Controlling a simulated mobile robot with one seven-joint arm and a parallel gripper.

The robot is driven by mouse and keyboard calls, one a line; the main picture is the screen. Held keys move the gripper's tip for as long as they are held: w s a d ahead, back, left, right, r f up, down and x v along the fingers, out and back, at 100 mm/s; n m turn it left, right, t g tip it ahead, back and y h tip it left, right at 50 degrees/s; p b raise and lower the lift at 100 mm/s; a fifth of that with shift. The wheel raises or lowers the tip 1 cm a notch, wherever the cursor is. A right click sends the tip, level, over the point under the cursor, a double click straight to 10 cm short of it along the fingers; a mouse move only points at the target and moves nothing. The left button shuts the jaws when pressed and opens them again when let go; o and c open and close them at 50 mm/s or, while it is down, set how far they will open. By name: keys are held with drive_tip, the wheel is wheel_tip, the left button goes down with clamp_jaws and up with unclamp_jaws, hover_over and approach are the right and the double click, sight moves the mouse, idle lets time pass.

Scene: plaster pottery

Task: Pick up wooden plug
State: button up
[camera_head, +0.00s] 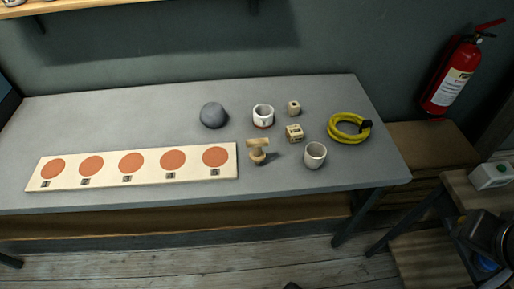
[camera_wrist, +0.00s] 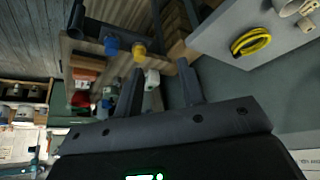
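The wooden plug seems to be the pale T-shaped wooden piece (camera_head: 258,152) with a wide top and rounded lower part. It is on the grey table, just right of the long board. Two other small wooden pieces are near it: a block with dark marks (camera_head: 294,133) and a smaller block with a dark spot on top (camera_head: 294,107). My gripper (camera_wrist: 160,68) shows in the wrist view with its two fingers apart and nothing between them. It is away from the table top, and I cannot see it in the head view.
A fire extinguisher (camera_head: 452,78) hangs right. The table's back left is clear.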

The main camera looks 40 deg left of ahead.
drive_tip(key=shift+o, duration=0.2)
drive_tip(key=o, duration=0.7)
drive_tip(key=shift+o, duration=0.2)
drive_tip(key=shift+w, duration=0.1)
